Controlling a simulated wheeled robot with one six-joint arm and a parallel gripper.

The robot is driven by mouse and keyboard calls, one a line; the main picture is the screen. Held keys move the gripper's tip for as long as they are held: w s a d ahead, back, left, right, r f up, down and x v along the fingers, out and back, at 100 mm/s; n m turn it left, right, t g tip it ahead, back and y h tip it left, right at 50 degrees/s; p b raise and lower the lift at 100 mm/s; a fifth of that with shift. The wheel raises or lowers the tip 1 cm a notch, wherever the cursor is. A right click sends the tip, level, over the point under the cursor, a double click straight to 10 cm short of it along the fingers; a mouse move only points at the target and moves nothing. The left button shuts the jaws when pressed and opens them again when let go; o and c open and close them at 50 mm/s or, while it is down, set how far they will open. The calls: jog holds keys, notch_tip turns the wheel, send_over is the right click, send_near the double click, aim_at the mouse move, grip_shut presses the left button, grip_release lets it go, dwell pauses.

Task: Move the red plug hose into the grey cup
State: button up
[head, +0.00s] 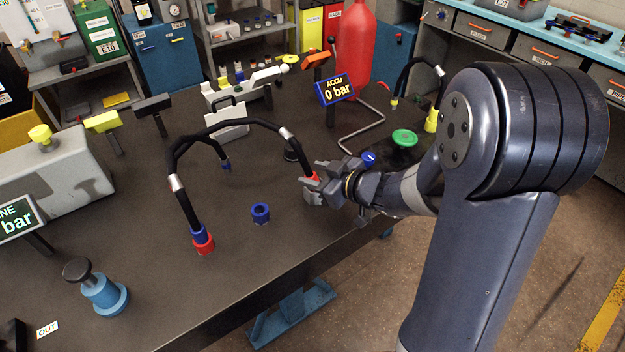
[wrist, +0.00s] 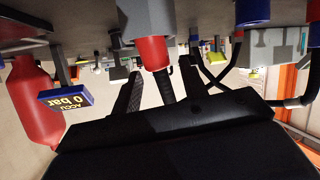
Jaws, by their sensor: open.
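The red plug (head: 314,176) is at the lower end of a black hose (head: 300,156). It points down at the grey cup (head: 312,195) and appears to sit in its mouth; how deep is hidden. In the wrist view, which is upside down, the red plug (wrist: 153,54) meets the grey cup (wrist: 145,18) in line with it. My gripper (head: 318,182) is open at the plug. In the wrist view its fingers (wrist: 160,85) stand apart on either side of the hose below the plug.
A blue hose end stands in a red cup (head: 204,248) at front left. An empty blue cup (head: 260,219) sits between. The ACCU display (head: 334,90), a bent metal pipe (head: 350,135) and a green knob (head: 404,137) are behind my gripper. The table's front edge is close.

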aim_at(308, 164)
jog(key=shift+x, duration=1.35)
jog(key=shift+c, duration=0.5)
grip_shut()
jog(key=shift+r, duration=0.15)
notch_tip(308, 164, up, 18)
jog(key=p, duration=0.6)
jog(key=shift+p, duration=0.65)
